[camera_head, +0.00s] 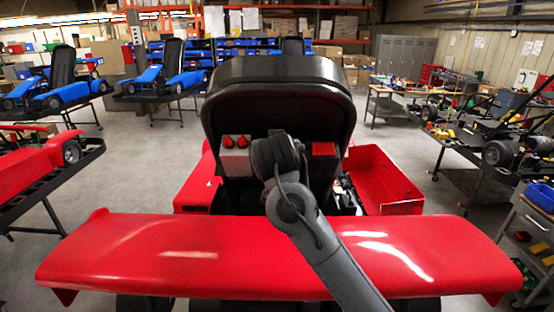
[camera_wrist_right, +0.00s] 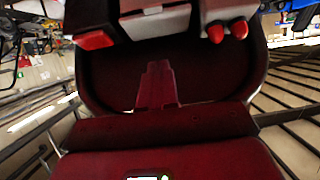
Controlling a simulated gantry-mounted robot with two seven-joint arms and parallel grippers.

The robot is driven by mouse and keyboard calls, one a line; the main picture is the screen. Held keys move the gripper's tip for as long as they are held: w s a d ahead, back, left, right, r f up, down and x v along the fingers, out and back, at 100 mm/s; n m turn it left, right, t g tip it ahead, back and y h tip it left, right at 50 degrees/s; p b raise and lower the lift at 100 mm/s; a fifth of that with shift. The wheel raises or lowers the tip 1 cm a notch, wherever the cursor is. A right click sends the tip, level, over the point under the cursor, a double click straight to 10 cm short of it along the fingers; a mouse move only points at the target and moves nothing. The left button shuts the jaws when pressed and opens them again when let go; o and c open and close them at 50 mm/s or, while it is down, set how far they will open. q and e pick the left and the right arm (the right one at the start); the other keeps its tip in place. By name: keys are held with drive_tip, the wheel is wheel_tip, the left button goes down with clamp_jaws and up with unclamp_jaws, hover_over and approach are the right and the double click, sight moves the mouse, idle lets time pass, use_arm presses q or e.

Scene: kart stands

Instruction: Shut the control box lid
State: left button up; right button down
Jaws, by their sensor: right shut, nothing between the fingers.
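A pale box with two red knobs (camera_head: 235,150) sits low on the left against a black seat back (camera_head: 280,95). It also shows at the top right of the right wrist view (camera_wrist_right: 225,22). A smaller red block (camera_head: 323,149) sits right of my arm and shows at the top left of the wrist view (camera_wrist_right: 95,39). I cannot tell which part is the control box lid. My right arm (camera_head: 290,200) crosses the seat's middle and covers what lies behind it. Its gripper is shut, empty and mostly hidden behind the wrist. My left gripper is not in view.
A wide red wing (camera_head: 170,255) spans the front. An open-topped red side bodywork piece (camera_head: 390,190) stands right of the seat. Blue karts (camera_head: 165,75) stand at the back left and a loaded workbench (camera_head: 470,145) at the right. Floor is clear between them.

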drive_tip(key=w+d+f+p, duration=0.1)
drive_tip(key=w+f+p, duration=0.3)
drive_tip(key=w+f, duration=0.3)
drive_tip(key=shift+w+f+p, duration=0.2)
drive_tip(key=shift+w+p, duration=0.15)
drive_tip(key=shift+w, duration=0.1)
idle(0.7)
